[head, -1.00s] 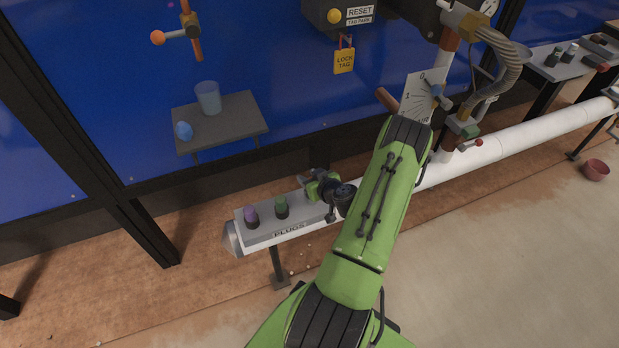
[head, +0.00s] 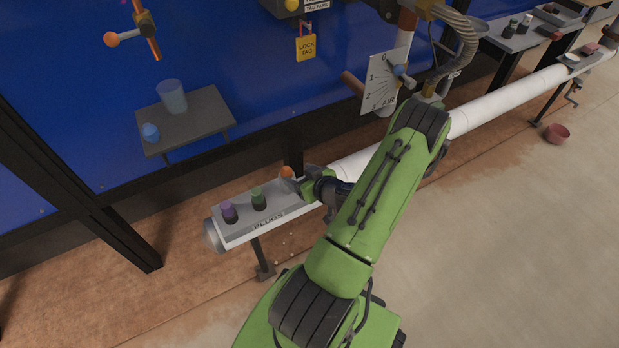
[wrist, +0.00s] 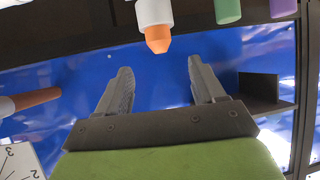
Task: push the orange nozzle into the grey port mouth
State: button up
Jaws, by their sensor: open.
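The orange nozzle (head: 287,172) shows at the right of the plugs shelf, just off my gripper's tip. In the wrist view the orange nozzle (wrist: 157,45) has a tapered tip and a pale collar. It lies beyond my gripper (wrist: 158,82), roughly centred between the two spread fingers and apart from them. My gripper also shows in the head view (head: 303,184), partly hidden by its own wrist and arm. It is open and empty. I cannot pick out the grey port mouth for certain in either view.
A purple plug (head: 229,212) and a green plug (head: 258,198) stand on the shelf (head: 283,209) left of the nozzle. A dial plate (head: 381,83) and brown rod (head: 352,83) are above. A side table (head: 207,128) holds cups. The floor at right is mostly clear.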

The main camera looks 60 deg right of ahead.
jog(key=p+v, duration=0.1)
jog(key=v, duration=0.4)
jog(key=shift+s+a+r+p, duration=0.1)
jog(key=shift+s+p, duration=0.05)
jog(key=shift+p, duration=0.25)
